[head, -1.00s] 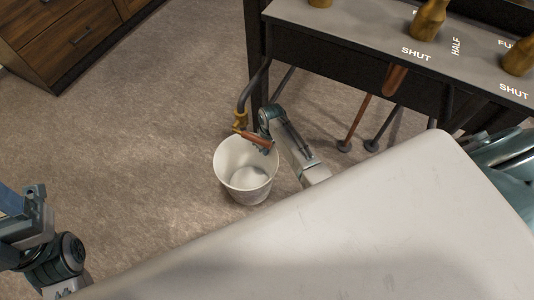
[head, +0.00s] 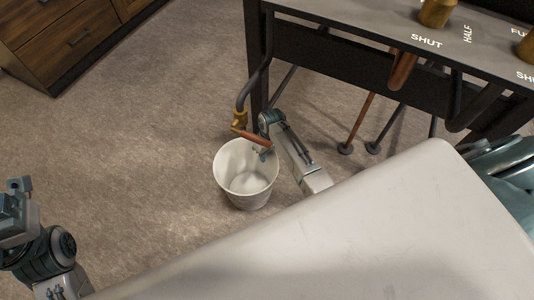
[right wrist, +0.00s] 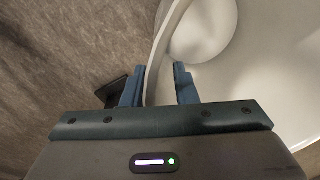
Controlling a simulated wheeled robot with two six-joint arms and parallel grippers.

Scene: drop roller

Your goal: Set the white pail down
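The white pail (head: 247,194) stands upright below the bench's left end, apparently on the floor. In the right wrist view its pale wall (right wrist: 161,52) runs between my right gripper's two blue fingers (right wrist: 160,90). A gap shows between the wall and the right-hand finger, so the gripper is open around the rim. In the head view my right gripper (head: 264,154) is at the pail's far right rim, partly hidden by the copper spout (head: 250,136). My left gripper (head: 16,190) is at the left edge, away from the pail; its fingers are unclear.
A dark bench (head: 350,52) with brass handles and words such as SHUT stands at the back right. A hose with a brass fitting (head: 240,118) ends in the spout above the pail. A wooden cabinet (head: 70,40) is at the far left. Carpet (head: 140,150) left of the pail is clear.

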